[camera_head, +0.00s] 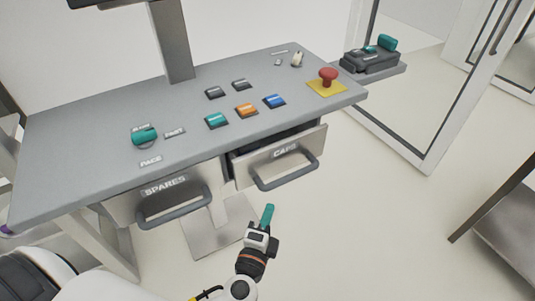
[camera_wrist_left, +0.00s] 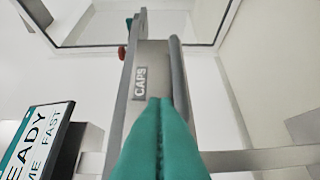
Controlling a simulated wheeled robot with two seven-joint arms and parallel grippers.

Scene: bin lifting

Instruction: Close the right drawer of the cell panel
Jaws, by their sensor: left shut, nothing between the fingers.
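The cell panel (camera_head: 70,160) is a grey sloped desk with two drawers under its front edge. The right drawer (camera_head: 246,172), labelled CAPS, stands pulled out, with a dark gap showing above its front. It has a grey bar handle (camera_head: 288,180). The CAPS drawer front also shows in the left wrist view (camera_wrist_left: 141,60), turned on its side. The left drawer (camera_head: 122,207), labelled SPARES, is beside it; its front looks near the desk edge. My left gripper (camera_head: 268,214) has teal fingers, shut and empty, in front of and below the CAPS handle, apart from it in the head view. My right gripper is not in view.
A red mushroom button (camera_head: 328,76) on a yellow plate and several coloured buttons sit on the desk top. A side shelf (camera_head: 372,72) holds a dark device. A dark-edged table (camera_head: 505,225) stands at right. The floor between is clear.

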